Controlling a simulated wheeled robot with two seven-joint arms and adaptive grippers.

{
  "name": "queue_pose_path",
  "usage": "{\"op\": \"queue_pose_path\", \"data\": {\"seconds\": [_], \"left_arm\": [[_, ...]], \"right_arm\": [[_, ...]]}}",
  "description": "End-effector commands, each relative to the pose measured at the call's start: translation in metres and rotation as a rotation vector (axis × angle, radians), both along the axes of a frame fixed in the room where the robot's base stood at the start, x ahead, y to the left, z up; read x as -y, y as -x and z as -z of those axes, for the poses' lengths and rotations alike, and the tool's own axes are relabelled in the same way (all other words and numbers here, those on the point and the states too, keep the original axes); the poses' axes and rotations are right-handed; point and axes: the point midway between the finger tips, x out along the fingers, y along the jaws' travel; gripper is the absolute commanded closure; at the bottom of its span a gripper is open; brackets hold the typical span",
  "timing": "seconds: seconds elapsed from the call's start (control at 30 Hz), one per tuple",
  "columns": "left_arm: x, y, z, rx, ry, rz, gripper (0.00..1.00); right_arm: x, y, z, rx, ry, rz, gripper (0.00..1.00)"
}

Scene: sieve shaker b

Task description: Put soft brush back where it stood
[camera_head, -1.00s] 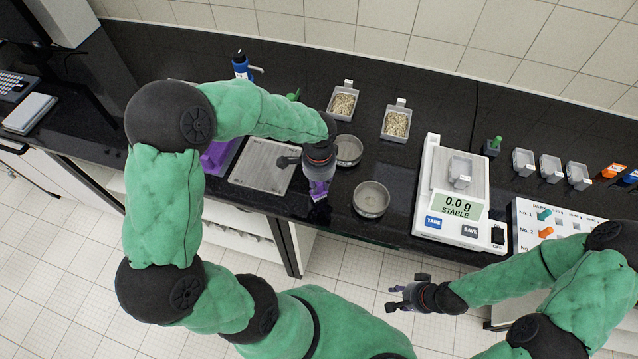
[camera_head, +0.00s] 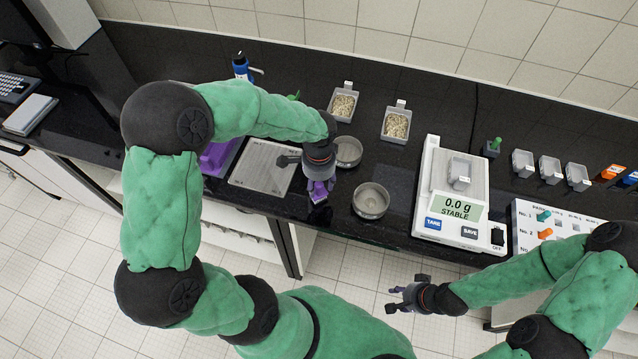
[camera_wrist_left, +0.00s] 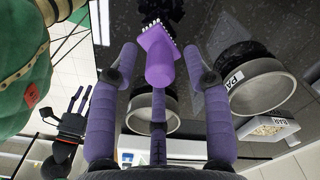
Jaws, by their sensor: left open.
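The soft brush looks to be the purple piece with a row of white tufts (camera_wrist_left: 160,55) in the left wrist view. In the head view it is a small purple shape (camera_head: 318,194) at the counter's front edge. My left gripper (camera_head: 318,183) is over it with its fingers pointing down. In the left wrist view the fingers (camera_wrist_left: 160,70) are spread, with the brush between and beyond them. I cannot tell whether a finger touches it. My right gripper (camera_head: 393,299) is empty, fingers apart, in front of the counter.
Two round sieve pans (camera_head: 348,152) (camera_head: 371,201) stand close to the right of my left gripper. A grey plate (camera_head: 264,167) and a purple item (camera_head: 215,158) lie to its left. A balance (camera_head: 452,185) reading 0.0 g stands further right. Two sample trays (camera_head: 343,104) (camera_head: 396,124) sit behind.

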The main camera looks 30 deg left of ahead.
Motion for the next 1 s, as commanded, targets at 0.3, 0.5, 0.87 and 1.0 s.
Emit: {"op": "queue_pose_path", "data": {"seconds": [0.3, 0.5, 0.87, 1.0], "left_arm": [[0.000, -0.001, -0.066, 0.005, 0.000, 0.000, 0.51], [0.000, 0.000, -0.096, 0.002, 0.000, 0.000, 0.51], [0.000, 0.000, -0.112, 0.001, 0.001, 0.000, 0.51], [0.000, 0.000, -0.112, 0.001, 0.001, 0.000, 0.51]], "right_arm": [[0.000, 0.000, -0.014, 0.000, 0.000, 0.000, 0.60], [0.000, 0.000, -0.019, 0.000, 0.000, 0.000, 0.60], [0.000, 0.000, -0.021, 0.000, 0.000, 0.000, 0.60], [0.000, 0.000, -0.021, 0.000, 0.000, 0.000, 0.60]]}}
